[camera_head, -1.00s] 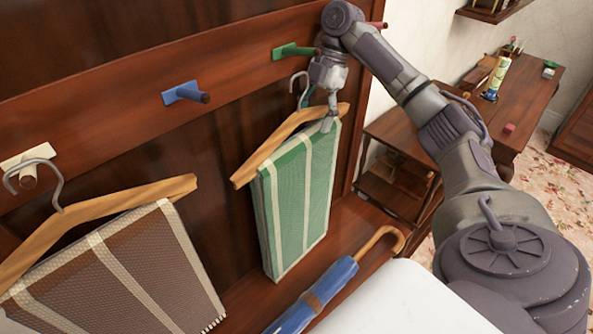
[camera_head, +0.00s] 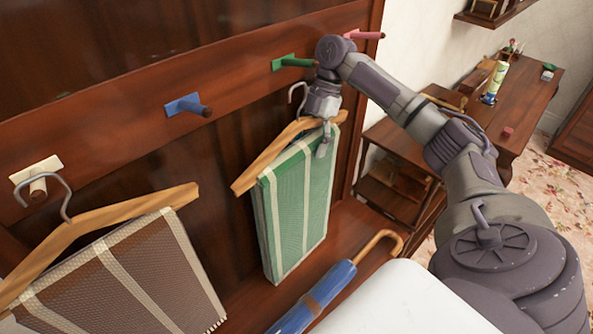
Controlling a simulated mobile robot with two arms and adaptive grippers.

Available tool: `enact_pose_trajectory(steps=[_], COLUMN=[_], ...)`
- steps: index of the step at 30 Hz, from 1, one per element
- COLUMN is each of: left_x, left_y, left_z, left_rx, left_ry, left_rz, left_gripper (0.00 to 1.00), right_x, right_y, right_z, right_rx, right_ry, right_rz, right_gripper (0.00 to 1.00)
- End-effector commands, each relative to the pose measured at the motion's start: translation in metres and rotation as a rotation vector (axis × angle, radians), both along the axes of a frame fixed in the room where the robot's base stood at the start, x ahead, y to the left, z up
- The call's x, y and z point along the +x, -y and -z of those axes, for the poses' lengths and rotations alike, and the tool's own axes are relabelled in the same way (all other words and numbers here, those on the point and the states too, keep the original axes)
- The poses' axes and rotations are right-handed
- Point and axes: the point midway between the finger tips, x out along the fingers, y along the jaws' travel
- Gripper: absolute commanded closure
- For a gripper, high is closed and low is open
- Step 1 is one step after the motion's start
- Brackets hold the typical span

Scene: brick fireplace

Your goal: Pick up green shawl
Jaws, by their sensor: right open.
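The green shawl (camera_head: 297,205), with pale stripes, is folded over a wooden hanger (camera_head: 262,165) in the middle of the head view. The hanger's metal hook shows just below the green peg (camera_head: 293,62); whether it rests on anything is hard to tell. My right gripper (camera_head: 324,140) is open at the top of the shawl, near the hanger's right part. A finger lies in front of the green cloth; the other finger is mostly hidden. My left gripper is not in view.
A brown striped shawl (camera_head: 125,270) hangs on another hanger at the left. Blue (camera_head: 187,105), white (camera_head: 38,178) and pink (camera_head: 364,35) pegs line the board. A blue umbrella (camera_head: 318,297) lies below. A wooden desk (camera_head: 510,110) stands at the right.

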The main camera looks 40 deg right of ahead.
Motion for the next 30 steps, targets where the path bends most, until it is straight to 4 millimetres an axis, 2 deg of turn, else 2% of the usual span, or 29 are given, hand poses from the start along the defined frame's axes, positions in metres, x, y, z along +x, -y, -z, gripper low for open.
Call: enact_pose_trajectory(steps=[10, 21, 22, 30], left_x=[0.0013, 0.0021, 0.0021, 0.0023], left_y=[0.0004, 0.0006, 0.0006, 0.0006], left_z=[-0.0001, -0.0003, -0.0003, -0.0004], left_rx=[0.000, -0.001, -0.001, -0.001], left_ry=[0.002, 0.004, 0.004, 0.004], left_rz=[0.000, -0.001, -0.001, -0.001], left_gripper=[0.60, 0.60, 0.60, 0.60], right_x=[0.0001, 0.0001, 0.0001, 0.0004], right_y=[-0.0001, 0.0000, 0.0000, -0.0002], right_z=[0.0009, 0.0009, 0.0009, -0.0005], right_rx=[0.000, 0.001, 0.001, 0.002], right_ry=[0.000, 0.000, 0.000, 0.003], right_rz=[0.000, 0.000, 0.000, 0.000], right_gripper=[0.35, 0.97, 1.00, 1.00])
